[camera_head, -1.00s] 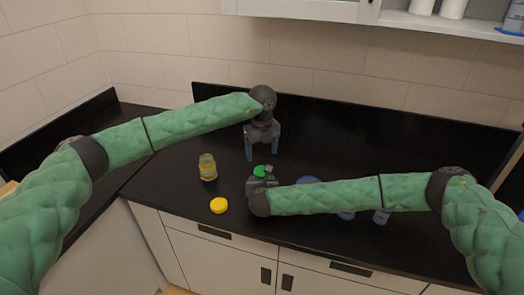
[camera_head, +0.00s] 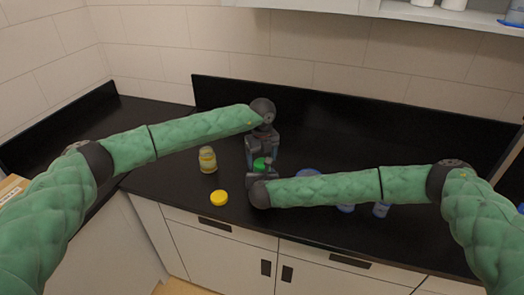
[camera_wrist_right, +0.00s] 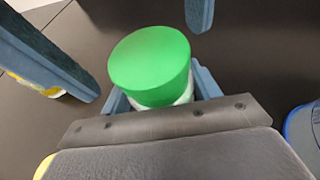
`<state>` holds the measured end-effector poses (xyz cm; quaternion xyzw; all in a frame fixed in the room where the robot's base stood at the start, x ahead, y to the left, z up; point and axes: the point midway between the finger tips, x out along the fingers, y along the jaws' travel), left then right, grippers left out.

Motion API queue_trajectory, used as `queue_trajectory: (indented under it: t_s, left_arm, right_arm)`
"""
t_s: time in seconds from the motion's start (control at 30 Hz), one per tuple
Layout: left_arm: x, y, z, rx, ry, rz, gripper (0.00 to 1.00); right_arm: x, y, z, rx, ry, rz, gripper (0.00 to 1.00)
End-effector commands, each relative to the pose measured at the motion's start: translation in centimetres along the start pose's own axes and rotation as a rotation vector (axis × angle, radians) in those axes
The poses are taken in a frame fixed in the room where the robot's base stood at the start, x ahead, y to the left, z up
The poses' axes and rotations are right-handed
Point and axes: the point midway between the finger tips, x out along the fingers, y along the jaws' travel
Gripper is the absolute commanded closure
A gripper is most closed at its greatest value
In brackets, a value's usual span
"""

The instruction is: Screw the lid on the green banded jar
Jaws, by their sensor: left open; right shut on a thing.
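The green lid (camera_wrist_right: 150,62) sits on top of a jar (camera_wrist_right: 170,100); little of the jar and no band shows below it. My right gripper (camera_wrist_right: 160,98) is shut on this jar, with one blue finger at each side below the lid. In the head view the green lid (camera_head: 261,163) shows between the two grippers. My left gripper (camera_head: 262,162) is open over the jar from behind. Its fingers (camera_wrist_right: 48,58) stand on both sides of the lid in the right wrist view, apart from it. Whether the lid is threaded down I cannot tell.
Blue items (camera_head: 381,209) stand partly behind my right arm. The black counter (camera_head: 420,145) is clear at the back right.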

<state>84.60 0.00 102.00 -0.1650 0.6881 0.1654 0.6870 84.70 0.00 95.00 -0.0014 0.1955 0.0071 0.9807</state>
Motion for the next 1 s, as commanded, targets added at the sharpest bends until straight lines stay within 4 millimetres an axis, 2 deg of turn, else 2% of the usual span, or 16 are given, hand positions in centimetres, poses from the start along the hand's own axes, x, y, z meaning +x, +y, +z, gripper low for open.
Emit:
queue_trajectory:
  t_s: [0.13, 0.4, 0.6, 0.67, 0.87, 1.0]
  left_arm:
    - [0.89, 0.00, 0.05, -0.001, -0.001, 0.000, 0.23]
    - [1.01, -0.01, 0.02, 0.000, -0.001, 0.000, 0.23]
    - [1.00, -0.01, 0.01, 0.000, -0.001, 0.000, 0.63]
    - [1.00, -0.02, 0.01, 0.000, -0.001, 0.000, 0.72]
    - [0.99, -0.03, 0.01, 0.014, -0.001, 0.000, 0.72]
    - [0.98, -0.04, 0.01, 0.132, -0.001, 0.000, 0.72]
  right_arm:
    - [0.00, 0.00, 0.04, 0.000, 0.000, 0.000, 1.00]
    - [0.00, 0.00, 0.03, 0.000, 0.000, 0.000, 1.00]
    - [0.00, 0.01, 0.03, 0.000, 0.000, 0.000, 1.00]
    - [0.00, 0.01, 0.03, 0.000, 0.000, 0.000, 1.00]
    - [-0.01, 0.02, 0.02, 0.000, 0.000, 0.000, 1.00]
    - [-0.02, 0.04, 0.02, 0.000, 0.000, 0.001, 1.00]
